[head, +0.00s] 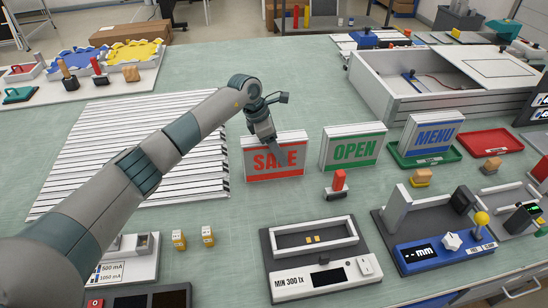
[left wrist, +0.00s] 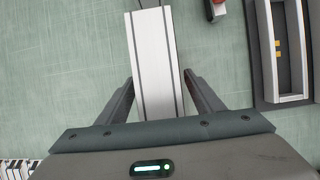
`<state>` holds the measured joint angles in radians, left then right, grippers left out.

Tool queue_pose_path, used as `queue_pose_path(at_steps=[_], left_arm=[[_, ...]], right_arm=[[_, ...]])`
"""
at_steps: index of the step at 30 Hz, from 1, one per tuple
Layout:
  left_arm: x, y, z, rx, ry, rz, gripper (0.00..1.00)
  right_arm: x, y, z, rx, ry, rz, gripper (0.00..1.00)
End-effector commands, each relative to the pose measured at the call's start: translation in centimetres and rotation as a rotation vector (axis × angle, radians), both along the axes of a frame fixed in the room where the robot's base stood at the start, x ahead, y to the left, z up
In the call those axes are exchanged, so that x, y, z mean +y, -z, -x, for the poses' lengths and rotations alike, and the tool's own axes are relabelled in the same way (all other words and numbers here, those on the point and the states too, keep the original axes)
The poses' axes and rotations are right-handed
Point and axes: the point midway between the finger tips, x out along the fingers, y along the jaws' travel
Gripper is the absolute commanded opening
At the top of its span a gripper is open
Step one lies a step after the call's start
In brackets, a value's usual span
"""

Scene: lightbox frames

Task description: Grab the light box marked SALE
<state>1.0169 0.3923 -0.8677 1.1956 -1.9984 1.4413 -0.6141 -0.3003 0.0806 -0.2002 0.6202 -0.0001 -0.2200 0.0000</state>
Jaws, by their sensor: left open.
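The SALE light box (head: 262,172), white with red bands and red letters, stands upright on the green table in the head view. The left wrist view shows the narrow white top of this box (left wrist: 152,50) from above. My left gripper (head: 273,145) is over the box in the head view, partly covering its letters. In the left wrist view the open fingers of my left gripper (left wrist: 161,78) lie on either side of the box, with a gap at each side. My right gripper is not in view.
The green OPEN box (head: 353,150) stands just right of the SALE box, and the blue MENU box (head: 433,135) stands farther right on a green tray. A white slatted panel (head: 110,140) lies to the left. A light meter (head: 320,280) and a red-topped block (head: 338,182) are in front.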

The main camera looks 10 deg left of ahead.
Motion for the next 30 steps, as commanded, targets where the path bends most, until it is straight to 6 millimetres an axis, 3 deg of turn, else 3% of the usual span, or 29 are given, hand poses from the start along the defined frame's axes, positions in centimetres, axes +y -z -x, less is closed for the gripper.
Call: queue_pose_path(at_steps=[28,30], left_arm=[[0.02,0.38,0.0,0.0,0.0,0.0,0.61],[0.02,0.38,0.0,0.0,0.0,0.0,0.47]], right_arm=[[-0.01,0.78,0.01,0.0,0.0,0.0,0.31],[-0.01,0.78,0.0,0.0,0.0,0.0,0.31]])
